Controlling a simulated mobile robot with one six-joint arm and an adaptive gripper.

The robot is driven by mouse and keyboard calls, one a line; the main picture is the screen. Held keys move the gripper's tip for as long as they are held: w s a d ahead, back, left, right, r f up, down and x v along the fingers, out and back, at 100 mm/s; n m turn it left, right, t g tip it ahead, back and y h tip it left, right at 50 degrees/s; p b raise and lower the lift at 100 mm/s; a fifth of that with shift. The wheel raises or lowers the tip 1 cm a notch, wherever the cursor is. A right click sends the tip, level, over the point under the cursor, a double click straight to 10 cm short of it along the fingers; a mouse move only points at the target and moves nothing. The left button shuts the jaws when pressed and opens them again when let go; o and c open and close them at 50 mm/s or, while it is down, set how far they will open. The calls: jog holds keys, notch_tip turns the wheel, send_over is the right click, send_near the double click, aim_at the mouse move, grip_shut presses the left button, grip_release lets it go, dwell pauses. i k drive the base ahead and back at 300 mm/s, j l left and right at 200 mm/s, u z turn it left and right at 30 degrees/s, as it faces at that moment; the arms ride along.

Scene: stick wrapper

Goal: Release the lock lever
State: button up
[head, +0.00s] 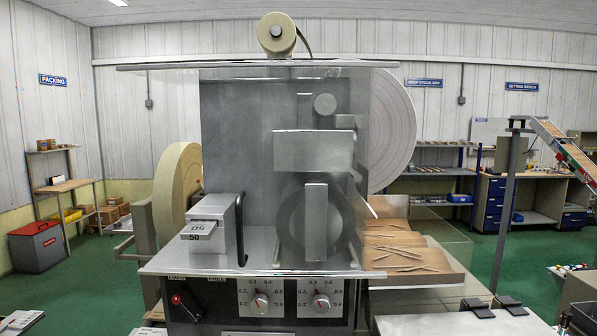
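The stick wrapper is a grey metal machine (230,120) with a clear guard, filling the middle of the head view. A small lever with a red knob (176,299) sits on its dark lower front panel at the left, angled down to the right. A dark curved handle (240,232) stands beside the metal block marked 50 (203,229) on the deck. I cannot tell for sure which of these is the lock lever. Nothing touches either one. My gripper is not in view.
Two dials (261,303) are right of the red knob. A large paper roll (178,185) stands at the left, and a tray of sticks (415,252) at the right. Two black pieces (478,307) lie on a pale surface at the front right. Green floor is open on both sides.

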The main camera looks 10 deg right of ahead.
aim_at(198, 318)
jog(key=i+j, duration=0.15)
jog(key=j, duration=0.75)
jog(key=i+j+z, duration=0.15)
jog(key=j, duration=1.7)
jog(key=i+j+z, duration=0.15)
jog(key=j, duration=0.8)
